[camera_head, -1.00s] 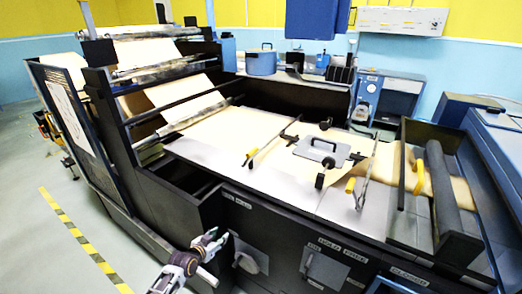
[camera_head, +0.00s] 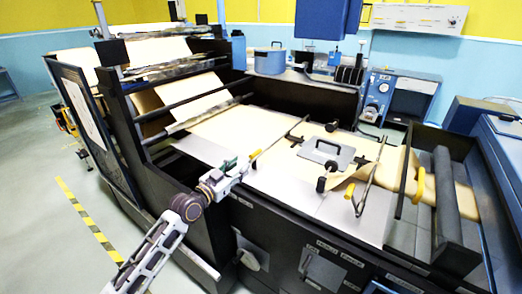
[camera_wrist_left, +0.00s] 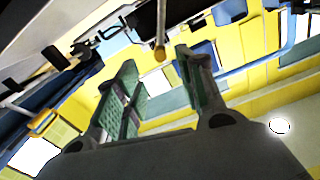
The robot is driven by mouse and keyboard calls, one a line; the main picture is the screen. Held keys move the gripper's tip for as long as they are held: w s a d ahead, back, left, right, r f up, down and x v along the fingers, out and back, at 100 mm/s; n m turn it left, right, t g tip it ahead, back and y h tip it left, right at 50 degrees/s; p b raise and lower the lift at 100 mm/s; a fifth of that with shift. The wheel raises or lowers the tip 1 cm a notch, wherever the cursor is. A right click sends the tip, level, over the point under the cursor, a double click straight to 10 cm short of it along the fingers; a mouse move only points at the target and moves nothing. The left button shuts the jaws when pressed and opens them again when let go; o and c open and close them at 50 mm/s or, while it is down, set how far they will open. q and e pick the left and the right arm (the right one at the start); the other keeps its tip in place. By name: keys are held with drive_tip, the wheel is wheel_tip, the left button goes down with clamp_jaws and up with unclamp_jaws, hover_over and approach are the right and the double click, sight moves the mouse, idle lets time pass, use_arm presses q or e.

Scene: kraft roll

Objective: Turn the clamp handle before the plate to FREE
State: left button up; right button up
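A grey plate with a black handle (camera_head: 326,153) lies on the brown paper sheet. A thin lever with a yellow tip (camera_head: 256,154) lies left of it; a second yellow-tipped lever (camera_head: 358,190) is at its right front. Which of these levers is the clamp handle, I cannot tell; no FREE mark is legible. My left gripper (camera_head: 238,166) is over the machine's front edge, close to the left yellow tip. In the left wrist view its green-padded fingers (camera_wrist_left: 157,70) are apart and empty, and a rod with a yellowish ball end (camera_wrist_left: 160,52) shows beyond them. My right gripper is not in view.
A black knob (camera_head: 322,184) stands in front of the plate. The front panel carries a grey rotary handle (camera_head: 248,260) and a second lever panel (camera_head: 322,268). A dark roller (camera_head: 447,200) is at the right.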

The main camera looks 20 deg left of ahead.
sight(260, 150)
use_arm(q)
drive_tip(key=shift+w, duration=0.2)
drive_tip(key=shift+p+x, duration=1.25)
drive_tip(key=shift+x, duration=5.5)
drive_tip(key=shift+f, duration=0.15)
drive_tip(key=shift+c, duration=0.4)
clamp_jaws()
